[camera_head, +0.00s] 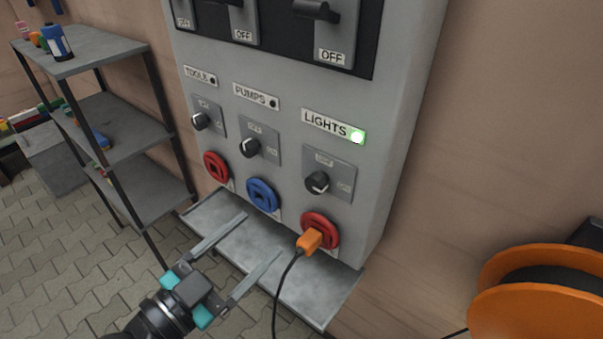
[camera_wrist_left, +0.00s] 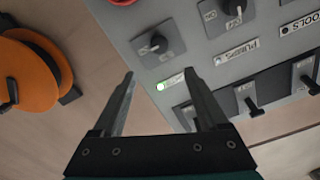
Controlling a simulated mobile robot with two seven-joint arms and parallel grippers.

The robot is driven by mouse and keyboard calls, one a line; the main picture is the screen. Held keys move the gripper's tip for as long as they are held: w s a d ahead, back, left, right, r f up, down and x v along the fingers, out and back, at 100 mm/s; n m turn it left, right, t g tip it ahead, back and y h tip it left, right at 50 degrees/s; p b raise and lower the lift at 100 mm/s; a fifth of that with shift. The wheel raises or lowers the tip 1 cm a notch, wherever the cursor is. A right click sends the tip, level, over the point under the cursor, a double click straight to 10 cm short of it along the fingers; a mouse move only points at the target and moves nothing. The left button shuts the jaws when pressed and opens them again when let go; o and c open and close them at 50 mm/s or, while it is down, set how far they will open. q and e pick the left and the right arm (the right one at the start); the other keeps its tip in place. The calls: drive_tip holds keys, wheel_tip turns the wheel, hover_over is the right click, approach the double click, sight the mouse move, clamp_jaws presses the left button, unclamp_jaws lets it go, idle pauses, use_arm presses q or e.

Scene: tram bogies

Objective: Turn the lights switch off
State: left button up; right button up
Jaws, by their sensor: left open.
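The lights switch is a black rotary knob (camera_head: 317,182) on a grey plate, under the LIGHTS label (camera_head: 325,124) on the grey panel. In the left wrist view, which is upside down, the knob (camera_wrist_left: 157,43) and lit lamp (camera_wrist_left: 161,86) lie just beyond the fingertips. My left gripper (camera_head: 262,233) is open and empty, lower left of the knob in the head view, over the ledge and apart from the knob. It also shows in the left wrist view (camera_wrist_left: 159,73). My right gripper is not in view.
An orange plug (camera_head: 309,240) with a black cable sits in the red socket (camera_head: 320,228) below the knob. The PUMPS knob (camera_head: 249,147) and TOOLS knob (camera_head: 200,121) are left of it. A metal ledge (camera_head: 312,288) juts out below. An orange reel (camera_head: 535,305) stands right.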

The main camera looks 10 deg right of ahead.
sight(314, 185)
use_arm(q)
drive_tip(key=p+x, duration=0.2)
drive_tip(key=x, duration=1.3)
drive_tip(key=shift+c, duration=0.3)
clamp_jaws()
